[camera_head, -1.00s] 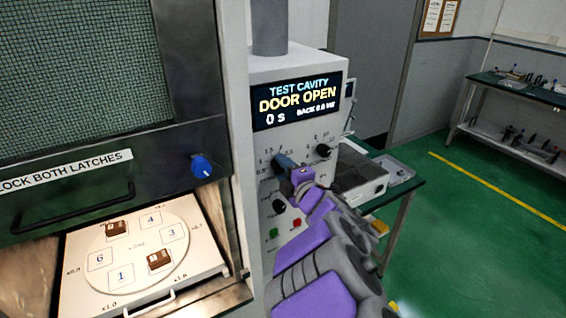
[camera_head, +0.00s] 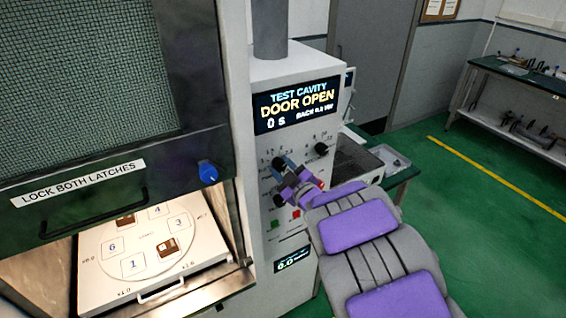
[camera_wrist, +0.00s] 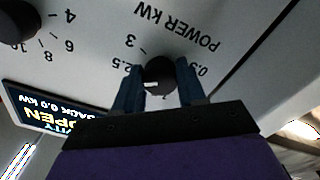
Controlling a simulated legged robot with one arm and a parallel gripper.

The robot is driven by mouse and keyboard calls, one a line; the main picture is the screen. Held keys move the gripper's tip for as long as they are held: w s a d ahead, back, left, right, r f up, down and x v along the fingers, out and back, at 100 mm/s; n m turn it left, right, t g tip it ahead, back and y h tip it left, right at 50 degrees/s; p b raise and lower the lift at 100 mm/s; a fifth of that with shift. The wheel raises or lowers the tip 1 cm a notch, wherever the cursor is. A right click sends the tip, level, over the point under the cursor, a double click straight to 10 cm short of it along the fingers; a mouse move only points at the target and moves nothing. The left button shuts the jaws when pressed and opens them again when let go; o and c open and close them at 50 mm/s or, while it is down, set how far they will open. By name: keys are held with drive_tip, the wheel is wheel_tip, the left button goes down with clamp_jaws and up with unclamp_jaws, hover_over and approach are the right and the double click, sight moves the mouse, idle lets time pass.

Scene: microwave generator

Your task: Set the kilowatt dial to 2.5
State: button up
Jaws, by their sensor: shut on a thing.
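The kilowatt dial (camera_wrist: 160,74) is a round black knob on the pale panel, under the print POWER kW in the wrist view. The figures 3, 2.5 and 0.5 show around it. A small white mark shows on its near edge, but I cannot tell which figure it points to. My gripper (camera_wrist: 161,82) has its two dark blue fingers on either side of the knob and is shut on it. In the head view my gripper (camera_head: 283,172) is at the panel's left dial and hides most of it.
A second black knob (camera_head: 322,150) stands right of my gripper. A display (camera_head: 297,103) above reads DOOR OPEN, 0 s. Green and red buttons (camera_head: 296,214) sit below. The cavity on the left holds a white tray (camera_head: 205,262) with brown blocks. A bench (camera_head: 530,85) stands far right.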

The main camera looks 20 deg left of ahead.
drive_tip(key=shift+f+m+p, duration=0.15)
drive_tip(key=shift+m+p, duration=0.25)
drive_tip(key=shift+m, duration=0.3)
drive_tip(key=shift+f, duration=0.1)
drive_tip(key=o, duration=1.1)
drive_tip(key=shift+w+a, duration=0.1)
drive_tip(key=shift+a, duration=0.05)
drive_tip(key=shift+c, duration=0.2)
drive_tip(key=b+v, duration=0.2)
drive_tip(key=v, duration=0.7)
